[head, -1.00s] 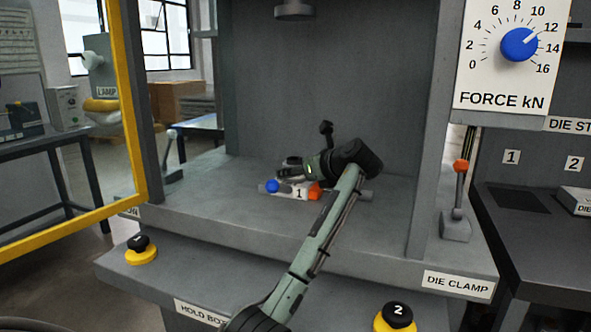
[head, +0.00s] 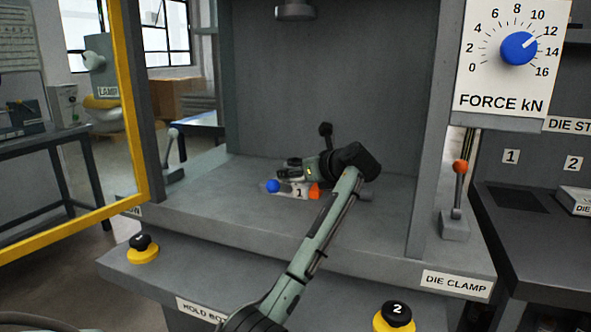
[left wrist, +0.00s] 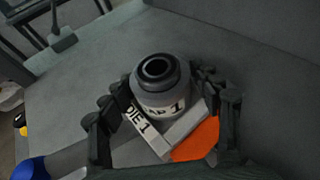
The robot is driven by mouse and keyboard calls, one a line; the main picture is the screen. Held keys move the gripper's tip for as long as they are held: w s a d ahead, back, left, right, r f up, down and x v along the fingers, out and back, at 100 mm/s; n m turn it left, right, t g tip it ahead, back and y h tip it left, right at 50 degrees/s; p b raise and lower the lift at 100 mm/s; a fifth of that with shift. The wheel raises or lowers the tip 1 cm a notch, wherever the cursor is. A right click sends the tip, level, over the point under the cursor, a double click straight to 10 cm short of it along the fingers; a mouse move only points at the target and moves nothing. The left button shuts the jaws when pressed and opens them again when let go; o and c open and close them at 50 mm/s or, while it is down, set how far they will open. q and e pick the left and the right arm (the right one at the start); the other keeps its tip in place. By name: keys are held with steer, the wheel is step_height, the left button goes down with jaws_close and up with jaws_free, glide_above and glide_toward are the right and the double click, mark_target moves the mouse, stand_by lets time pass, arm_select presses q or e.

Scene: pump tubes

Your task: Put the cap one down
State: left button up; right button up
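Cap one (left wrist: 160,85), a grey round piece with a dark hole in its top, shows upright in the left wrist view between my left gripper's fingers (left wrist: 163,92). The fingers lie close against both sides and appear shut on it. It is over the white die 1 block (left wrist: 182,137); whether it touches the block is unclear. In the head view my left gripper (head: 291,169) is low over the die block (head: 299,192) on the press table, and the cap is hard to make out there. My right gripper is not in view.
A blue ball (head: 273,186) and an orange part (head: 314,191) flank the die block. The die clamp lever (head: 459,190) stands at right, another lever (head: 170,150) at left. The press table (head: 235,215) is clear in front. Press posts stand on both sides.

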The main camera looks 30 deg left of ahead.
arm_select(q)
steer(key=shift+s+d+f, duration=0.1)
steer(key=shift+d+f, duration=0.2)
steer(key=shift+f, duration=0.6)
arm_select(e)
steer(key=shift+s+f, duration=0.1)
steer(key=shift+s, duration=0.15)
arm_select(q)
steer(key=shift+r+b, duration=0.3)
steer(key=shift+b, duration=0.5)
steer(key=shift+d+r, duration=0.45)
steer(key=shift+d, duration=0.1)
steer(key=v, duration=0.3)
steer(key=r+v, duration=0.1)
steer(key=v, duration=0.2)
steer(key=shift+a, duration=0.15)
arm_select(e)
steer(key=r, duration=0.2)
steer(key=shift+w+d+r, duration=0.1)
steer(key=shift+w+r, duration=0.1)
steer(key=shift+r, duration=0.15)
arm_select(q)
steer(key=shift+r, duration=0.15)
